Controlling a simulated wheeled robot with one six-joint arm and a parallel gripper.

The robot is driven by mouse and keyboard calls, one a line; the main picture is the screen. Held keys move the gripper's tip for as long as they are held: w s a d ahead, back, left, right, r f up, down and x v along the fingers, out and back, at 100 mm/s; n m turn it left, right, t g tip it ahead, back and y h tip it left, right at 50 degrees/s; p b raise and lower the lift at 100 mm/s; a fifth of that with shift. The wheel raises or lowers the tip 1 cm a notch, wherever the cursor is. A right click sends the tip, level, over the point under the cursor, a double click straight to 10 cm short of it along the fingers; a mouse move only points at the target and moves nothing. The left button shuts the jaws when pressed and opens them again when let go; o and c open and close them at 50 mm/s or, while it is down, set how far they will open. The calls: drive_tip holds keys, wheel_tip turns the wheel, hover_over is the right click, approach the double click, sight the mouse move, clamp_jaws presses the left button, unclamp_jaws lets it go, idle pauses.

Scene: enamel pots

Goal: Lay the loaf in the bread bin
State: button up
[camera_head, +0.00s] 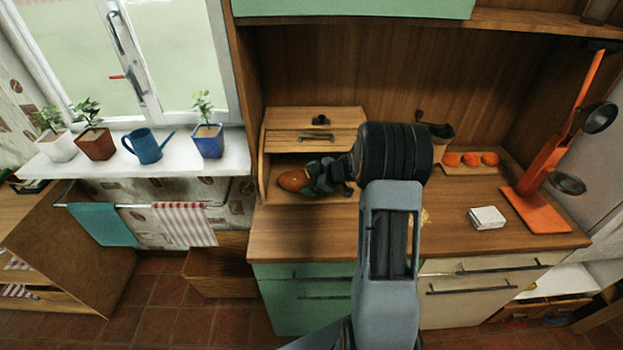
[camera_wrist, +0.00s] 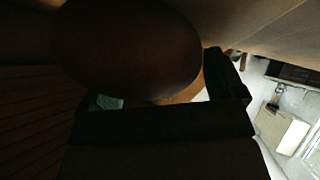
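The brown loaf (camera_head: 294,180) lies in the open mouth of the wooden bread bin (camera_head: 284,140), towards its left side. My gripper (camera_head: 324,177) is at the loaf's right end, inside the bin's front opening. In the wrist view the loaf (camera_wrist: 130,45) is a large dark rounded shape right in front of my gripper, with one finger (camera_wrist: 226,75) close by its right edge. The other finger is lost in shadow, so I cannot tell whether the fingers grip the loaf. My arm hides the bin's right side.
Orange fruits (camera_head: 470,159) sit on a board at the back right. An orange stand (camera_head: 540,190) and a white stack (camera_head: 486,217) are on the right of the counter (camera_head: 300,235). The counter before the bin is clear. Potted plants and a blue watering can (camera_head: 147,146) line the sill.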

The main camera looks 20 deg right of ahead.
drive_tip(key=shift+o, duration=0.9)
drive_tip(key=shift+r, duration=0.2)
drive_tip(key=v, duration=1.2)
drive_tip(key=shift+p, duration=0.35)
drive_tip(key=shift+f, duration=0.1)
